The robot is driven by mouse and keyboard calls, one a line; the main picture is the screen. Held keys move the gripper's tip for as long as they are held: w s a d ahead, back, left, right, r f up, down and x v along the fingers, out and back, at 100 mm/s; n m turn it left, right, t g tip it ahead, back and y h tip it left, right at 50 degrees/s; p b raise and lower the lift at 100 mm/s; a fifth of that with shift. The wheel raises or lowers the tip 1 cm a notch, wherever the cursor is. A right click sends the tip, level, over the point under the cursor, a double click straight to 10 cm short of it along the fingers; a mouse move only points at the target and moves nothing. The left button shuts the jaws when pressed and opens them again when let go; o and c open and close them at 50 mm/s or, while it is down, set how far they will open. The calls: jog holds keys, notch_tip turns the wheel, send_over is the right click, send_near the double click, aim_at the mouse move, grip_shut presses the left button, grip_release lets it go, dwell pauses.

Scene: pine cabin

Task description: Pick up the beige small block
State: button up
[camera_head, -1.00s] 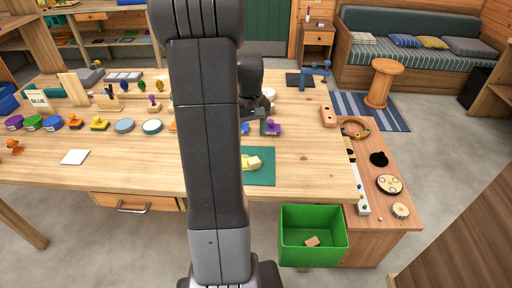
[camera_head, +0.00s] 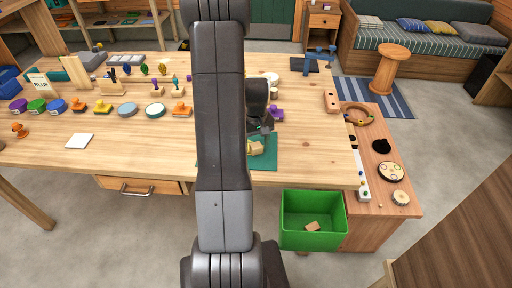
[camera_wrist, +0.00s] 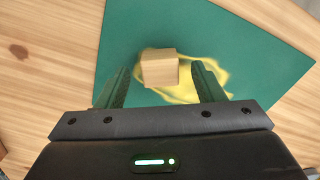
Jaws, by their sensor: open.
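The beige small block (camera_wrist: 159,69) lies on a yellow patch (camera_wrist: 212,82) on the green mat (camera_wrist: 245,40) in the wrist view. In the head view, the block and yellow patch show as a pale shape (camera_head: 256,147) on the mat (camera_head: 268,160), partly behind my arm. My gripper (camera_wrist: 160,82) is open above the mat, with one finger on each side of the block and a gap to each. Whether the fingertips are down at the block's height I cannot tell.
A purple stamp (camera_head: 277,113) stands just behind the mat. Ink pads and stamps fill the table's left side, with a white card (camera_head: 79,141) in front. A green bin (camera_head: 314,242) holding a wooden block (camera_head: 312,226) stands below the table's front edge.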

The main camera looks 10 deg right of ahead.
jog(key=shift+f, duration=0.9)
jog(key=c, duration=1.1)
jog(key=shift+o, duration=0.2)
